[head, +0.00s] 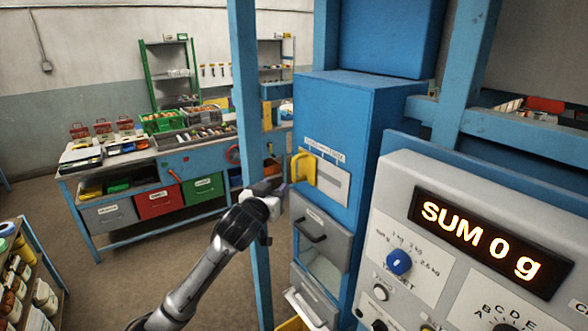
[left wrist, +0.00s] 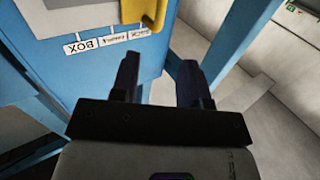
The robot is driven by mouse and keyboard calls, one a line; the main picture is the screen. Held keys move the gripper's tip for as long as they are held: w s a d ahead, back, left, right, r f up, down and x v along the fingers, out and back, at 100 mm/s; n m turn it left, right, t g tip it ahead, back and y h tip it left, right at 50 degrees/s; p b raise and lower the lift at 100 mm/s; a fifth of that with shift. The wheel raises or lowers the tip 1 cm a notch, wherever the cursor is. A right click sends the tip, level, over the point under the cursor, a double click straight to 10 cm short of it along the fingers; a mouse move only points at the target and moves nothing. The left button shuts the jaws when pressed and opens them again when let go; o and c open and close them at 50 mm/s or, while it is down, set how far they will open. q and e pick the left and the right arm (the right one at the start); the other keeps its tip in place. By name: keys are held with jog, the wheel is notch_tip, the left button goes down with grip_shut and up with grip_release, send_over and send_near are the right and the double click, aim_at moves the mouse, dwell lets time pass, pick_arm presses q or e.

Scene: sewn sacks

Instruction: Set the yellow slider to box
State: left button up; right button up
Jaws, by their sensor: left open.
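The yellow slider (head: 303,168) sits at the left end of a pale plate (head: 331,184) on the blue cabinet. In the left wrist view the slider (left wrist: 153,12) is at the top edge, partly cut off. There, a row of small labels runs beside it, upside down; BOX (left wrist: 90,44) is at the end away from the slider. My left gripper (head: 279,188) is just left of and below the slider. In the left wrist view its two fingers (left wrist: 160,72) are apart with nothing between them, and the slider lies beyond the tips. My right gripper is not in view.
A blue post (head: 250,120) stands close behind my left wrist. Below the plate is a grey drawer (head: 320,232) with a dark handle. A control panel (head: 407,215) at right reads SUM 0 g. A workbench (head: 150,185) with coloured bins stands behind at left.

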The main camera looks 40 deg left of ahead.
aim_at(293, 168)
pick_arm(q)
jog(key=p+x, duration=0.3)
jog(key=x, duration=0.8)
jog(key=shift+w+a, duration=0.15)
jog(key=shift+w, duration=0.25)
jog(key=shift+w+a, duration=0.25)
jog(key=shift+w, duration=0.65)
jog(key=shift+a, duration=0.1)
grip_shut()
